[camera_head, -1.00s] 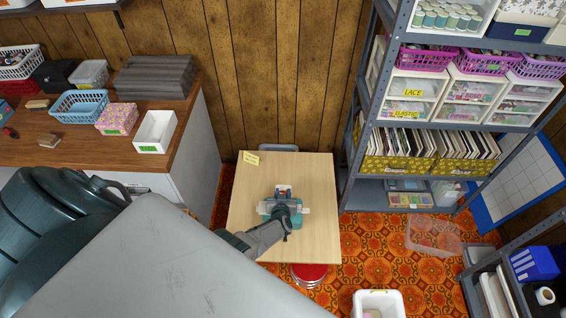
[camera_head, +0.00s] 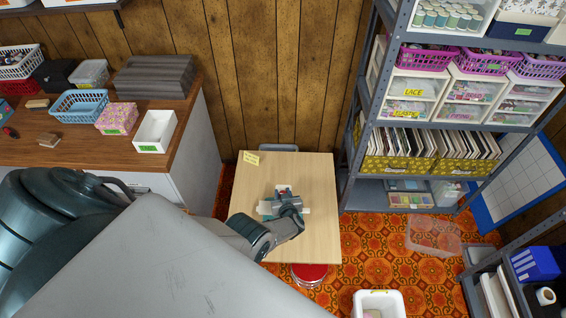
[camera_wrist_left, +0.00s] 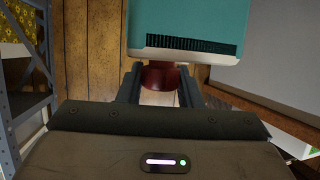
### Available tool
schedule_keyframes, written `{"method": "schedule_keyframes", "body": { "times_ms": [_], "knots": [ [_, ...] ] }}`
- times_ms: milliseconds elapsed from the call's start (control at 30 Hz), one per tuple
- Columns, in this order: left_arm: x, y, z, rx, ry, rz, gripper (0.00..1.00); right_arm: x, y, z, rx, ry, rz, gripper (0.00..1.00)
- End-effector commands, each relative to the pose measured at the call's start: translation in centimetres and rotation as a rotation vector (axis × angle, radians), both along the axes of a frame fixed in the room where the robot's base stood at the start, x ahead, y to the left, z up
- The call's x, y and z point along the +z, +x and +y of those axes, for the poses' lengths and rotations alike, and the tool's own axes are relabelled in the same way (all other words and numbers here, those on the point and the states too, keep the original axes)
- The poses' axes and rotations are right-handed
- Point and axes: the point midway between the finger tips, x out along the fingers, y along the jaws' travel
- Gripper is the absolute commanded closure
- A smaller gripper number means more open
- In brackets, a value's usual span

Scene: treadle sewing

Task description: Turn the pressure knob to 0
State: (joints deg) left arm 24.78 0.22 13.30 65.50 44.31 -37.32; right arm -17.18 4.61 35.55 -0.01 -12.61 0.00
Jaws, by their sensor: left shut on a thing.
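The teal and white sewing machine (camera_head: 266,208) stands on the light wooden table, partly hidden by my left arm. In the left wrist view the teal machine body (camera_wrist_left: 190,25), with a dark ridged strip, fills the upper middle. A dark red round knob (camera_wrist_left: 160,76) sits just below it, between the fingers. My left gripper (camera_wrist_left: 161,82) is shut on this knob; it also shows over the machine in the head view (camera_head: 284,200). No dial marking or number is readable. My right gripper is not in view.
A grey shelf unit (camera_head: 350,165) rises close on the right, and a wooden counter (camera_head: 85,150) is on the left.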

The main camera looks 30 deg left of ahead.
Motion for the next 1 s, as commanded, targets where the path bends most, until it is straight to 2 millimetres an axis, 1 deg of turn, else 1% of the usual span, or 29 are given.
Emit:
{"method": "schedule_keyframes", "body": {
  "times_ms": [33, 133, 433, 567, 800, 1000],
  "knots": [
    [-0.1, -0.1, 0.0, 0.0, -0.001, 0.001, 0.66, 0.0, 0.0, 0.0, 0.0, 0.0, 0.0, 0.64],
    [0.0, 0.0, 0.0, 0.0, -0.001, 0.001, 0.46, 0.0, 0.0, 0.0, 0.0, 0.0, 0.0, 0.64],
    [0.1, -0.1, 0.0, -0.001, 0.0, 0.0, 0.46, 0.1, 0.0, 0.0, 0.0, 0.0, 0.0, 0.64],
    [0.7, -0.6, -0.7, -0.001, -0.002, 0.0, 0.46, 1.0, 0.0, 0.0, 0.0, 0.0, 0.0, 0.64],
    [2.5, -3.4, -3.3, -0.001, -0.002, 0.001, 0.46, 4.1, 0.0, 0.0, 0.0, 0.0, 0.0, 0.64],
    [3.7, -6.0, -5.6, 0.0, -0.002, 0.001, 0.46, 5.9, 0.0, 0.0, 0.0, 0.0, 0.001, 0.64]
  ]
}}
